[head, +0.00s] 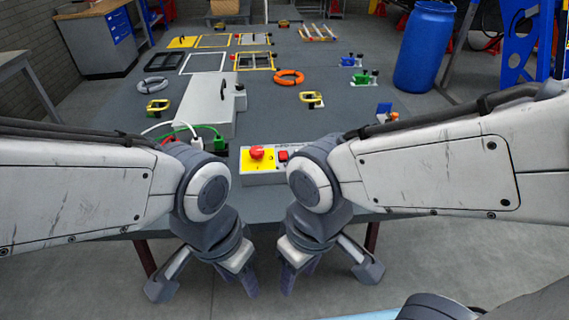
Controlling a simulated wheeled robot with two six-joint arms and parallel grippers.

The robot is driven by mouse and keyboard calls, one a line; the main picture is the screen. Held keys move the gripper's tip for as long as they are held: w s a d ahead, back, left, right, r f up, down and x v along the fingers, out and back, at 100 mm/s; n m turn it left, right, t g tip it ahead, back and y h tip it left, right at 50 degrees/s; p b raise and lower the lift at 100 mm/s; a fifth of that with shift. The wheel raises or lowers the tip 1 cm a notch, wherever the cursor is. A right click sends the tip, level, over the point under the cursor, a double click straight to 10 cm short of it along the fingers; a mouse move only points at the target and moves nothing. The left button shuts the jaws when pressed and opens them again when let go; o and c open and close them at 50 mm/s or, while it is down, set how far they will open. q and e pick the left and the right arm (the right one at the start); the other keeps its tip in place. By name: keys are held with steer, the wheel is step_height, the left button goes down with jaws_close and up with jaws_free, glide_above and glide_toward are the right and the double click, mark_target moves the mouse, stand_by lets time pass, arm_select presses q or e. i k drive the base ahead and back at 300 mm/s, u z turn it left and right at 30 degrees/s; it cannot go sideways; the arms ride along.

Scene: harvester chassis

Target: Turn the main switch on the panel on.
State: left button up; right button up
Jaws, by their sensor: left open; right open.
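The panel (262,178) is a small light grey box near the front edge of the table. It carries a red mushroom-shaped knob (257,152) on a yellow plate and a red rocker-like switch (283,155) to its right. My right arm hides the panel's right end. I cannot tell the switch's position. My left gripper (205,287) is in front of the table's edge, below and left of the panel, open and empty. My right gripper (328,278) is in front of the edge, below and right of the panel, open and empty. Neither touches the panel.
A grey box (205,100) with a black handle and coloured cables (190,130) stands behind left of the panel. Rings, frames and clamps lie across the table (265,112). An orange ring (289,77) lies further back. A blue barrel (425,48) stands at the right.

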mark_target(257, 152)
steer(key=z, duration=1.2)
steer(key=i, duration=1)
steer(key=u, duration=1.1)
